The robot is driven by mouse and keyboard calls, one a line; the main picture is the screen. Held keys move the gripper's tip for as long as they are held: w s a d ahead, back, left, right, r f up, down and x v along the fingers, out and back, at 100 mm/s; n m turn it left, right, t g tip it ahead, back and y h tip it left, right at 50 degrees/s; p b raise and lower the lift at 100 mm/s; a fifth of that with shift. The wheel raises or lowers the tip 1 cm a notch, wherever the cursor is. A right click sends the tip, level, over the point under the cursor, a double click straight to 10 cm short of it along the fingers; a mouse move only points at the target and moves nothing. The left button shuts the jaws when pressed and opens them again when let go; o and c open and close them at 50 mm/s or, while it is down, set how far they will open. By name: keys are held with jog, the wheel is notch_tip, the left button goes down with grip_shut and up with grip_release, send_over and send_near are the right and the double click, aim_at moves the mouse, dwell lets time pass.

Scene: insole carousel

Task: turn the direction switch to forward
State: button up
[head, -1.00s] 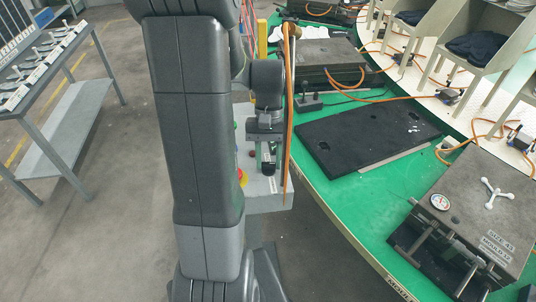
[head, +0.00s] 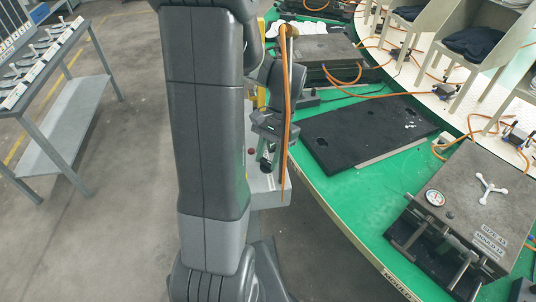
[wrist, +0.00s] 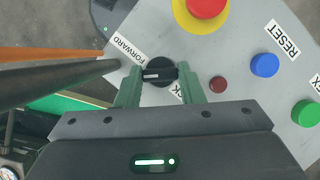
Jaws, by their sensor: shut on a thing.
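The direction switch (wrist: 162,73) is a black knob with a white mark, seen in the wrist view on the grey control panel (wrist: 245,82). My gripper (wrist: 160,77) is shut on the knob, one green finger at each side. The white mark lies on the knob's left half. The FORWARD label (wrist: 130,50) is at the knob's upper left. A second label (wrist: 178,93) at its lower right is mostly hidden by a finger, with only a final K showing. In the head view my gripper (head: 266,164) is tilted at the panel box (head: 270,198); the switch cannot be made out there.
Near the switch are a red emergency button on yellow (wrist: 205,6), a small dark red lamp (wrist: 217,84), a blue button (wrist: 264,65) and a green button (wrist: 305,113). An orange hose (head: 286,125) hangs beside my gripper. The green carousel table (head: 350,205) is to the right.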

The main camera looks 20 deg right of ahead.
dwell(0.4)
jog(key=o, duration=1)
